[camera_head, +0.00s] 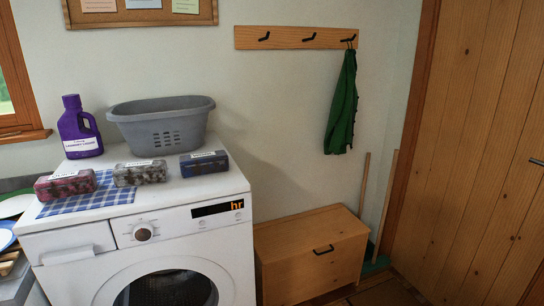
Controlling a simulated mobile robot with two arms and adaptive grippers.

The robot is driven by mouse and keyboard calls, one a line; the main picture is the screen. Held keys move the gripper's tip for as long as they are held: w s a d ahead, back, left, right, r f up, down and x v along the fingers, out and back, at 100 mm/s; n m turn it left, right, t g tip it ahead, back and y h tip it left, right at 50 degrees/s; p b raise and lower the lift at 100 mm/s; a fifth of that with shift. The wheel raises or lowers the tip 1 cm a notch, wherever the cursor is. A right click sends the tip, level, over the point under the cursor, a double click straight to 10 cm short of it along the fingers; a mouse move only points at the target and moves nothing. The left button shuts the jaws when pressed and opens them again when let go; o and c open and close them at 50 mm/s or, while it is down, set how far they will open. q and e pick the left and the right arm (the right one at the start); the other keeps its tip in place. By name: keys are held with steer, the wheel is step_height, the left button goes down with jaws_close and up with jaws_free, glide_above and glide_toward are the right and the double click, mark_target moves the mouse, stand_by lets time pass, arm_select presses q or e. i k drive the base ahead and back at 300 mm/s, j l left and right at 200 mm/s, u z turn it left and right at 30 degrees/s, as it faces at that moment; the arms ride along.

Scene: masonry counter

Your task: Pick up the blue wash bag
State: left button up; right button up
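The blue wash bag (208,166) is a dark blue box-shaped bag with a white label on top. It lies on the right part of the white washing machine's top (168,194), just in front of a grey basket. A grey mottled bag (140,174) of similar shape lies to its left, with a small gap between them. A dark red bag (65,187) lies further left on a blue checked cloth. Each has a white label. Neither of my grippers shows in the head view.
The grey laundry basket (165,129) and a purple detergent bottle (78,132) stand behind the bags. A wooden chest (309,258) stands on the floor right of the machine. Plates (14,206) are at the far left. A green cloth (342,105) hangs from a wall hook.

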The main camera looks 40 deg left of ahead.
mark_target(197, 164)
steer(key=i+u, duration=0.3)
steer(key=u, duration=0.15)
steer(key=i+l+u, duration=0.2)
steer(key=u, duration=0.2)
steer(key=i+l+u, duration=0.25)
steer(key=u, duration=0.2)
steer(key=i+l+u, duration=0.25)
steer(key=u, duration=0.15)
steer(key=i+l+u, duration=0.15)
steer(key=l+u, duration=0.3)
